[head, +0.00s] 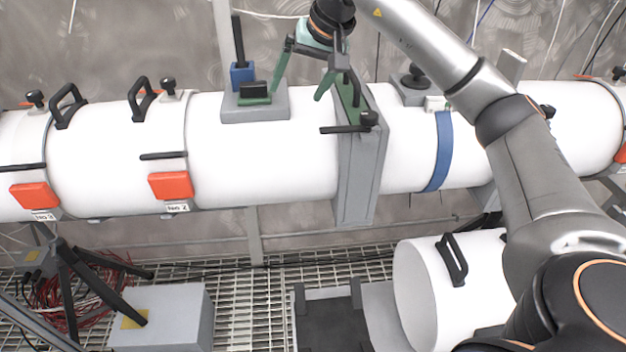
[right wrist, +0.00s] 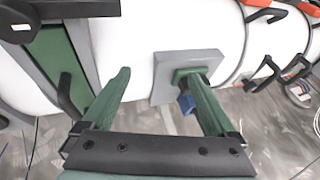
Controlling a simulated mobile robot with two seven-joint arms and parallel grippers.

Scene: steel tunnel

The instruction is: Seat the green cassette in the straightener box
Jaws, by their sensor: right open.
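The grey straightener box (head: 357,185) stands across the white tube. A long green piece with a black handle, which looks like the green cassette (head: 350,100), lies in its top opening; how deep it sits I cannot tell. It also shows at left in the right wrist view (right wrist: 62,62). My right gripper (head: 300,94) is open and empty above the tube, between the box and a small grey block. Its green fingers (right wrist: 157,76) are apart in the right wrist view, with nothing held between them. My left gripper is not in view.
The grey block (head: 268,112) on the tube carries a smaller green piece and a blue piece (head: 242,74), both with black tops. A black clamp lever (head: 345,129) sits at the box's front. Black handles (head: 68,106) stand on the tube at left. Grating floor (head: 250,300) lies below.

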